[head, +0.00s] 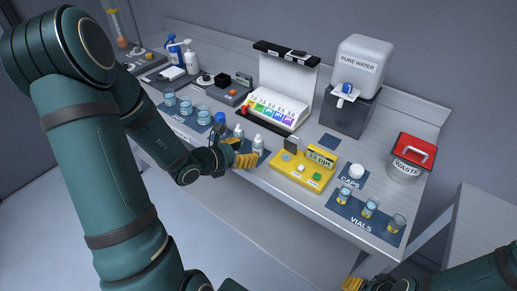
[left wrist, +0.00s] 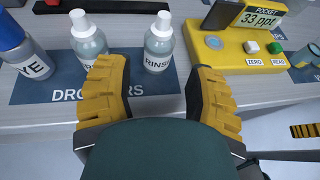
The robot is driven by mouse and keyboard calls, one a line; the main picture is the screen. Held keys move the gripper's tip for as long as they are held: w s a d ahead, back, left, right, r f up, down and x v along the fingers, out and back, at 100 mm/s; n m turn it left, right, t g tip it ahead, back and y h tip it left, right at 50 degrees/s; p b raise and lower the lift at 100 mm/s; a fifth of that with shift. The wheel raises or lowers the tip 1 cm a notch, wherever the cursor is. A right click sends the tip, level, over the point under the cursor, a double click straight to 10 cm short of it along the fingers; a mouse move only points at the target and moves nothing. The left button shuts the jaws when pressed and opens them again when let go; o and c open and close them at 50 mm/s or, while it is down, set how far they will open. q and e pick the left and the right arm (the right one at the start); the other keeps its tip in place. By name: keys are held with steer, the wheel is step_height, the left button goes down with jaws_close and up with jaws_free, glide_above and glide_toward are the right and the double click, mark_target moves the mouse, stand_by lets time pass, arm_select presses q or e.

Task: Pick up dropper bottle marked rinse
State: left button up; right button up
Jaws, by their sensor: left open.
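The dropper bottle marked RINSE (left wrist: 158,48), clear with a white cap, stands upright on a blue mat labelled DROPPERS (left wrist: 42,88). It also shows in the head view (head: 258,142). My left gripper (left wrist: 157,68) is open with yellow ridged fingers, one at each side of the bottle in the left wrist view; the bottle appears just beyond the fingertips, not held. In the head view the left gripper (head: 246,156) is at the bench's front edge. My right gripper (head: 352,284) is only partly in view at the bottom, its jaws not clear.
A similar bottle (left wrist: 88,40) and a blue-capped DYE bottle (left wrist: 22,48) stand left of RINSE. A yellow meter (head: 303,168) reading 33 ppt sits to the right. Jars (head: 186,108), vials (head: 371,208), a water dispenser (head: 358,85) and a waste bin (head: 408,160) are farther off.

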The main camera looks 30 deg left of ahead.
mark_target(254, 148)
arm_select(q)
steer(key=b+x, duration=0.1)
steer(key=x, duration=0.5)
steer(key=shift+w+a, duration=0.1)
steer(key=shift+w, duration=0.2)
jaws_close()
